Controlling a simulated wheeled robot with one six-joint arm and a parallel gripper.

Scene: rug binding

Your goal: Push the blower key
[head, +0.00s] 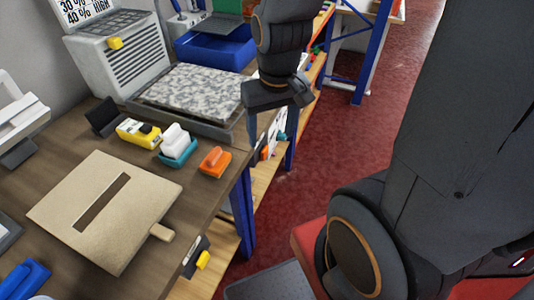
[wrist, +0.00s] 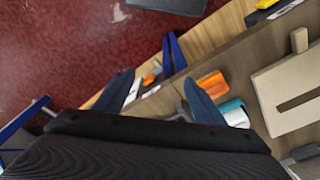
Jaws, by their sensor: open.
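A grey box with a slatted front (head: 118,55) stands at the back left of the bench in the head view. A small yellow block (head: 115,43) sits on its upper front and looks like the blower key; no marking on it can be read. My gripper (head: 285,105) is to the right of the box, near the right end of the speckled slab, well apart from the yellow block. In the wrist view my gripper (wrist: 158,88) shows two spread dark fingers with nothing held between them. The grey box is not seen in the wrist view.
A speckled slab (head: 190,92) lies in front of the box. Yellow (head: 138,133), white-and-teal (head: 177,147) and orange (head: 214,162) items stand nearer, beside a slotted beige board (head: 104,208). A blue bin (head: 215,48) is behind. Red floor (head: 335,150) lies right of the bench.

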